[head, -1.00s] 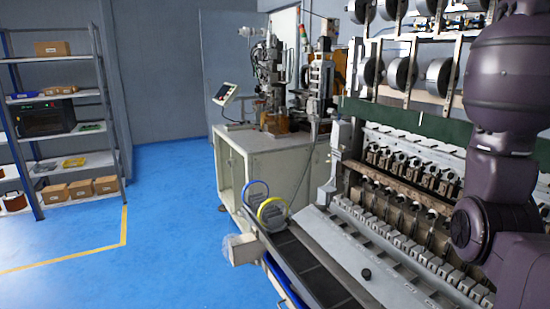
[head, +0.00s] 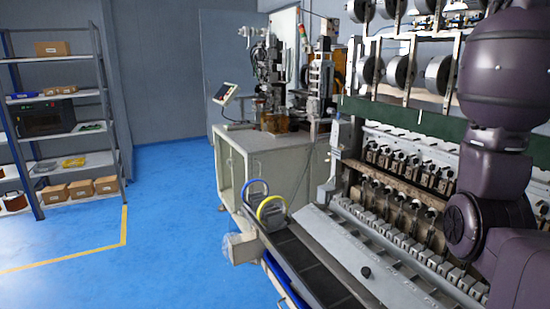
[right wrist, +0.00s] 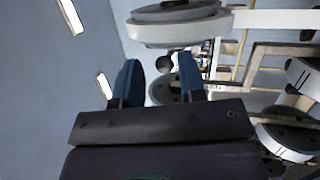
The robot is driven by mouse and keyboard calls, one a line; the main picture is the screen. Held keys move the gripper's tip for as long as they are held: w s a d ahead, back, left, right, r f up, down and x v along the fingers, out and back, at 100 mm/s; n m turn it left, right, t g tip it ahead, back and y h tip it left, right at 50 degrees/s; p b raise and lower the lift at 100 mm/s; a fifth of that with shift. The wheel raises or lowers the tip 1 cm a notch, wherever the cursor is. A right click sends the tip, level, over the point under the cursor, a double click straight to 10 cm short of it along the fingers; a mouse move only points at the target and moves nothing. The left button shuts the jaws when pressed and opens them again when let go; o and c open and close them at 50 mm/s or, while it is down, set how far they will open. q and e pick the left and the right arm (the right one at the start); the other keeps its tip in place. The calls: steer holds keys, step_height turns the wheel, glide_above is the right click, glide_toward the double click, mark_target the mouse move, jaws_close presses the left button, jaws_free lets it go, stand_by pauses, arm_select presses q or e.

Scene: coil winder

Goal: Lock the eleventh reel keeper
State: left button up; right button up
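Several grey reels hang in rows on the winder's rack, such as this reel (head: 401,73) in the head view. I cannot tell which is the eleventh, and no keeper can be made out clearly. In the right wrist view my right gripper (right wrist: 160,76) has its two blue fingers spread apart. A grey reel (right wrist: 166,90) shows in the gap, apparently beyond the fingers, and a large pale reel (right wrist: 180,27) is just above the fingertips. My right gripper is outside the head view; only its arm shows at the right. My left gripper is in neither view.
Rack bars (right wrist: 270,20) and more reels (right wrist: 290,138) crowd the right side of the right wrist view; its left side is open. Below the reels, the coil winder's dark green beam (head: 405,115) runs across. A shelf (head: 85,130) stands far left beyond clear blue floor.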

steer(key=s+a+b, duration=0.1)
steer(key=a, duration=0.6)
steer(key=shift+b, duration=0.4)
stand_by(0.6)
steer(key=shift+s+f, duration=0.1)
